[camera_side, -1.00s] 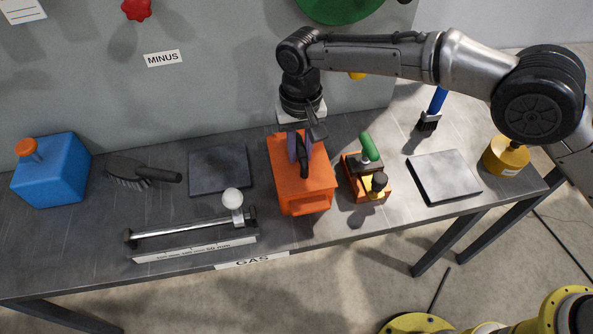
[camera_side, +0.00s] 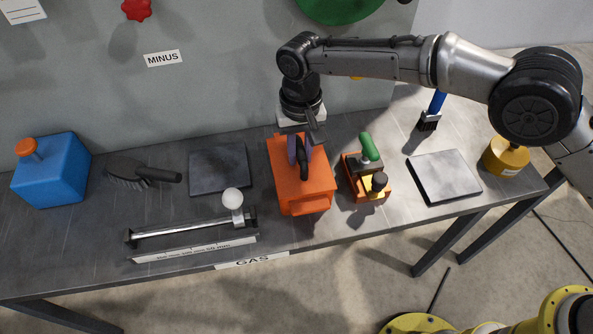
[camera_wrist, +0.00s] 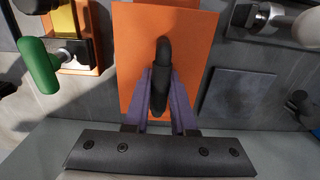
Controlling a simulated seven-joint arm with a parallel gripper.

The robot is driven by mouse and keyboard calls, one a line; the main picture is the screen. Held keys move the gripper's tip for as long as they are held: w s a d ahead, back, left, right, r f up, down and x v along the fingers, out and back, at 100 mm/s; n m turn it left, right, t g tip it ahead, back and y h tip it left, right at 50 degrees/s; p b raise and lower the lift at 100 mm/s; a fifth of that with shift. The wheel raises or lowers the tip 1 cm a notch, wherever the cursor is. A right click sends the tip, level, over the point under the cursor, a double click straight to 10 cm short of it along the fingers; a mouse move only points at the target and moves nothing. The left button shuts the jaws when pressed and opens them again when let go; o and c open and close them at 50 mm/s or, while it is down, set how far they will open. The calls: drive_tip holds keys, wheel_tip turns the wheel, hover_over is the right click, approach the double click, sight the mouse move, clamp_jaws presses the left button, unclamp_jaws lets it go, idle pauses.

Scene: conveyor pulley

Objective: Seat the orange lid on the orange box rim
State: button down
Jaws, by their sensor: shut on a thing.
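The orange lid (camera_side: 314,178) lies flat over the top of the orange box (camera_side: 304,207) near the middle of the bench. It also fills the centre of the wrist view (camera_wrist: 192,38). A black handle (camera_wrist: 161,65) stands up from the lid. My gripper (camera_side: 300,158) is above the lid, its purple fingers shut on the black handle. In the wrist view the fingers (camera_wrist: 161,92) close around the handle from both sides. The box rim is mostly hidden under the lid, so I cannot tell whether the lid touches it all round.
A bar with a white knob (camera_side: 232,198) lies at the left. Dark plates (camera_side: 219,168) lie on both sides, and a brush (camera_side: 145,173) farther left.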

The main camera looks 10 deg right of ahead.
drive_tip(key=c, duration=0.7)
unclamp_jaws()
drive_tip(key=shift+o, duration=0.2)
wheel_tip(320, 180, up, 14)
drive_tip(key=shift+f, duration=0.15)
idle(0.4)
